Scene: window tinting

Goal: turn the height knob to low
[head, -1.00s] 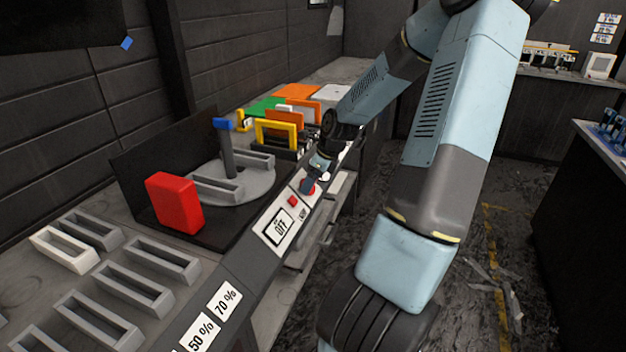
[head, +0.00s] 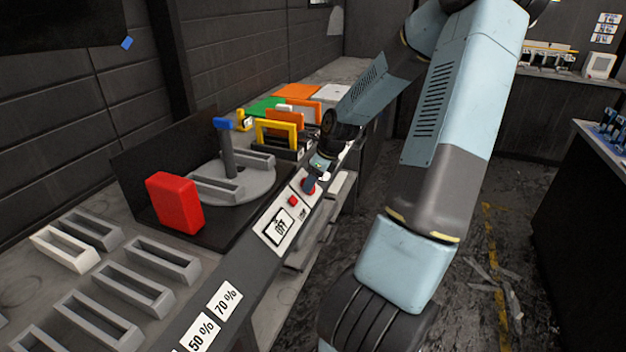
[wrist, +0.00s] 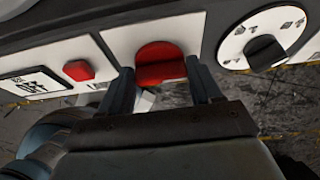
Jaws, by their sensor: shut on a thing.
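The red height knob (wrist: 160,64) sits on a white plate on the front panel, in the upper middle of the wrist view. My gripper (wrist: 163,82) has one finger on each side of it and is shut on it. In the head view my gripper (head: 312,183) is at the panel, and only a small part of the red knob (head: 309,188) shows around it. A label (wrist: 96,84) left of the knob is partly hidden by my finger and I cannot read it fully. The exact angle of the knob is hard to tell.
A red button (wrist: 78,70) and an OFF display (wrist: 35,86) are left of the knob. A white dial with a black knob (wrist: 266,52) is close on its right. A turntable (head: 250,188) and a red block (head: 175,203) stand behind the panel.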

